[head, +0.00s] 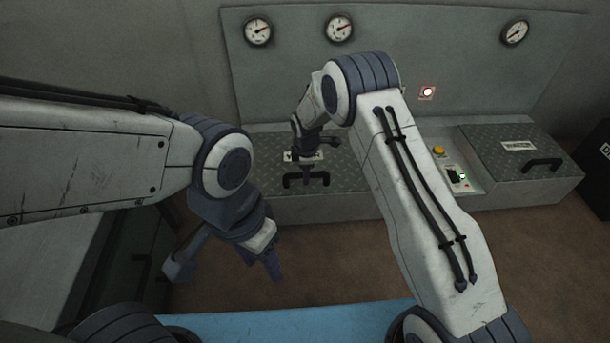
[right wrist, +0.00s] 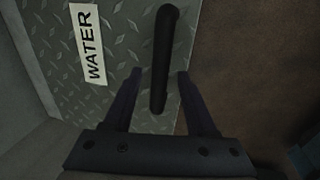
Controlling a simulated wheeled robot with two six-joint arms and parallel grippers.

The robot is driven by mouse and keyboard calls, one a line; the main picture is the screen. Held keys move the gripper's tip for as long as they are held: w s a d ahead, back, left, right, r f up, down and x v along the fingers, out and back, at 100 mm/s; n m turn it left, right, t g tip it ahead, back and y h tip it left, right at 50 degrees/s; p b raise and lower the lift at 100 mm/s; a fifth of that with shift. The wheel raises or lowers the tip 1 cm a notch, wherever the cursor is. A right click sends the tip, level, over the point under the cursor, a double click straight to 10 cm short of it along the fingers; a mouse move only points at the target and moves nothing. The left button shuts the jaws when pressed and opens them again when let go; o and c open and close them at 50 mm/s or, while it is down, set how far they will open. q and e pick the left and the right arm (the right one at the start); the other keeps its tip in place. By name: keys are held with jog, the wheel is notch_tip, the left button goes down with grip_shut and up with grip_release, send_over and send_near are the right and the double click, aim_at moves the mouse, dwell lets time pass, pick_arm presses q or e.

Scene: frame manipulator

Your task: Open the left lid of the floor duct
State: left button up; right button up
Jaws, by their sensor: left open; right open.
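The left lid (head: 262,151) of the floor duct is grey diamond plate and lies closed in the head view. Its black handle (head: 291,181) is at the lid's front edge. The right wrist view shows the lid (right wrist: 122,42), its "WATER" label (right wrist: 89,45) and the handle (right wrist: 163,55) standing between the two fingers of my open right gripper (right wrist: 160,74). My left gripper (head: 273,264) is open and empty, hanging low in front of the duct, away from the lid.
A right lid (head: 500,147) with its own handle (head: 542,164) is closed. Between the lids is a panel with a yellow button (head: 438,150) and a green light. Gauges (head: 339,28) sit on the back wall. Brown floor (head: 340,255) is clear in front. A dark box (head: 594,165) stands far right.

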grip_shut()
dwell(1.5)
